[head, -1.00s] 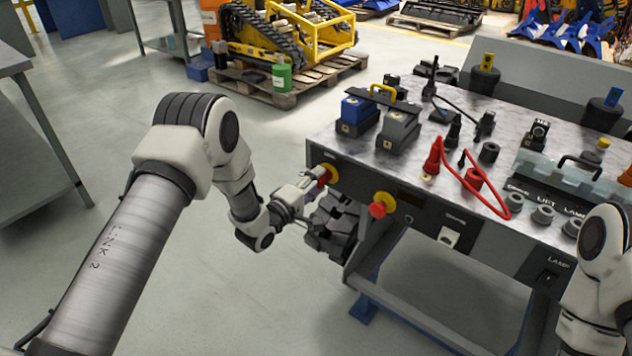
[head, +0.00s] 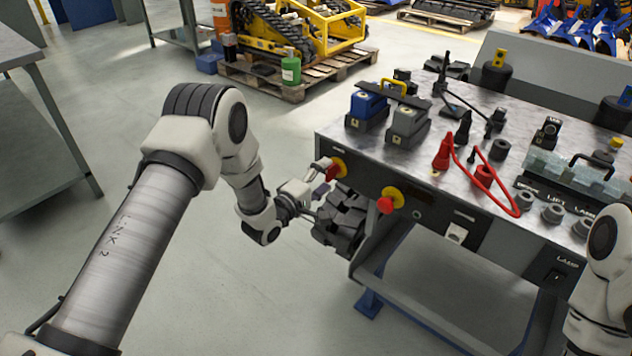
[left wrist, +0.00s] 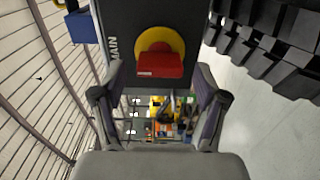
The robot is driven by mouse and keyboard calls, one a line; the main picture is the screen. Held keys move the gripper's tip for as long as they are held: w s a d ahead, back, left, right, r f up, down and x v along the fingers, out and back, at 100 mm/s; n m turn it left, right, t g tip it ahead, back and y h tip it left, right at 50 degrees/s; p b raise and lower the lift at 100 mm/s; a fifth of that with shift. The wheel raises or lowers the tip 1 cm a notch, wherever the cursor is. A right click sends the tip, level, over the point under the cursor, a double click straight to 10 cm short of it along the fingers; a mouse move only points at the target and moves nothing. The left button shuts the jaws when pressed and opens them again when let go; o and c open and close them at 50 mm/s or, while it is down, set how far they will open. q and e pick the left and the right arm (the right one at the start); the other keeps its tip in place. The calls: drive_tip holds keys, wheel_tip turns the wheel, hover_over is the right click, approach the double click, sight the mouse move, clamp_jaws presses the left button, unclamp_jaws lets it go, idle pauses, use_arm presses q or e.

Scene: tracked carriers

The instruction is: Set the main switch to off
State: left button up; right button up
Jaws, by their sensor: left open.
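The main switch, a red handle on a yellow disc (left wrist: 160,45), sits on a dark panel marked MAIN in the left wrist view. In the head view the main switch (head: 339,166) is at the left end of the bench's front panel. My left gripper (head: 322,177) is open just in front of it. In the left wrist view my left gripper (left wrist: 160,103) has its fingers spread on either side below the red handle, with nothing between them. Whether a finger touches the handle cannot be told. My right gripper is out of view.
A red button on a yellow base (head: 389,201) sits right of the switch on the same panel. Black tracks (head: 342,218) lie close beneath my left gripper. The bench top (head: 440,205) bears blue and grey blocks and a red cable.

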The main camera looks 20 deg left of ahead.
use_arm(q)
drive_tip(key=v, duration=1.1)
drive_tip(key=shift+s, duration=0.3)
drive_tip(key=shift+a, duration=0.1)
drive_tip(key=s+d+f+m+g+y, duration=0.1)
drive_tip(key=s+d+f+g, duration=0.15)
drive_tip(key=s+f, duration=0.45)
drive_tip(key=s+d+f+m+g+y, duration=0.15)
drive_tip(key=s+f+g, duration=0.25)
drive_tip(key=f, duration=0.4)
drive_tip(key=s+f+m+g+y, duration=0.2)
drive_tip(key=s+f+m+g, duration=0.3)
drive_tip(key=s, duration=0.6)
drive_tip(key=s+a+f+m+g+y, duration=0.25)
drive_tip(key=s+m+g, duration=0.25)
drive_tip(key=s, duration=0.6)
wheel_tip(320, 180, up, 15)
drive_tip(key=m+p, duration=0.1)
drive_tip(key=p, duration=1.4)
drive_tip(key=shift+s+a+h, duration=0.25)
drive_tip(key=shift+a+h, duration=0.15)
drive_tip(key=shift+a, duration=0.05)
